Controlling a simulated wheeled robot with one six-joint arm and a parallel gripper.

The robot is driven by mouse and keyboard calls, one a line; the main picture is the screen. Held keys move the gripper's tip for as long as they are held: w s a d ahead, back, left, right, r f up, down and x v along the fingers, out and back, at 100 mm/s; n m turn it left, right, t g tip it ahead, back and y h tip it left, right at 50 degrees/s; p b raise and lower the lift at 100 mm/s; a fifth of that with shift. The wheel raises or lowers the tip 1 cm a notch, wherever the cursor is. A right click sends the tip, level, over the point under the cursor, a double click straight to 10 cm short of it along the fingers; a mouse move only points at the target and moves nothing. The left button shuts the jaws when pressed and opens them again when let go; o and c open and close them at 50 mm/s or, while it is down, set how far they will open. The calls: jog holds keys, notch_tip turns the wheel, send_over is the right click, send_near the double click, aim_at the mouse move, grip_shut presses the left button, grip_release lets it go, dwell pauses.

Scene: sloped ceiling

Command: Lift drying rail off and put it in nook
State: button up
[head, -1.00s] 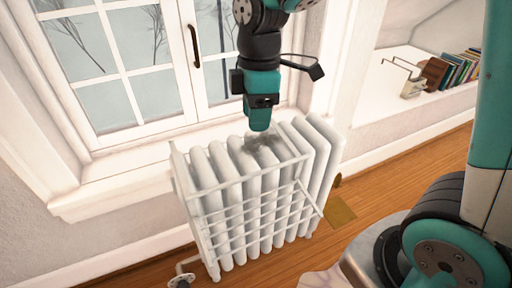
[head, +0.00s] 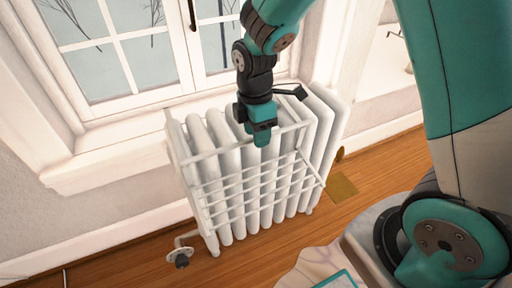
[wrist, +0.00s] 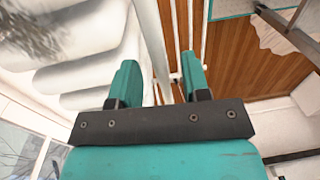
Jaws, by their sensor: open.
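The drying rail (head: 205,151) is a white wire rack hanging on the front of the white ribbed radiator (head: 325,110). Its bars cross the radiator's face. My gripper (head: 262,138) points down at the rail's top bar, near its middle. In the wrist view my gripper (wrist: 161,78) has its two teal fingers apart, with a white bar (wrist: 152,40) running between them. I cannot tell whether the fingers touch it. A pale recess (head: 378,92), perhaps the nook, shows partly at the right; my arm hides much of it.
A window (head: 130,55) with a white sill is behind the radiator. A valve (head: 182,258) sticks out at the radiator's lower left. A brass-coloured plate (head: 341,187) lies on the wooden floor at the right. The floor (head: 120,262) at the left is mostly clear.

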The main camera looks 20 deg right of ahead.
notch_tip(320, 180, down, 4)
jog(key=shift+s+r+b, duration=0.1)
jog(key=shift+s+b, duration=0.05)
jog(key=shift+b, duration=0.15)
grip_shut()
jog(key=shift+r+p, duration=2.65)
jog(key=shift+r, duration=0.15)
